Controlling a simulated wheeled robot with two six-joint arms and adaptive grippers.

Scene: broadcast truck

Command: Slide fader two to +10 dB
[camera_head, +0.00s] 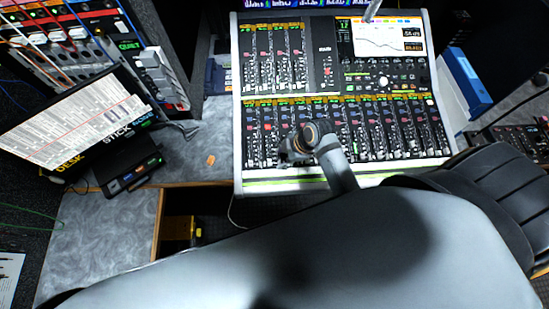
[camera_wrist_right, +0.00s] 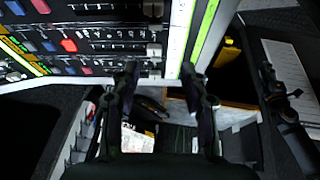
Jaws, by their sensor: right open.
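The mixing console (camera_head: 239,150) stands at top centre in the head view, with a row of channel strips and fader caps along its near side. Fader two (camera_head: 269,160) seems to be the second strip from the left in that row; its exact setting is too small to read. My right gripper (camera_head: 296,146) is over the lower left part of this row and hides some strips. In the right wrist view my right gripper (camera_wrist_right: 160,76) is open and empty, its fingertips near the console's front edge. Fader caps (camera_wrist_right: 154,50) show just beyond one finger; I cannot tell their numbers. My left gripper is out of view.
A rack with cables (camera_head: 60,50) and a printed sheet (camera_head: 75,125) on a dark stand are at left. A small orange object (camera_head: 210,160) lies on the grey desk. A blue box (camera_head: 467,80) stands right of the console. My arm covers the bottom of the head view.

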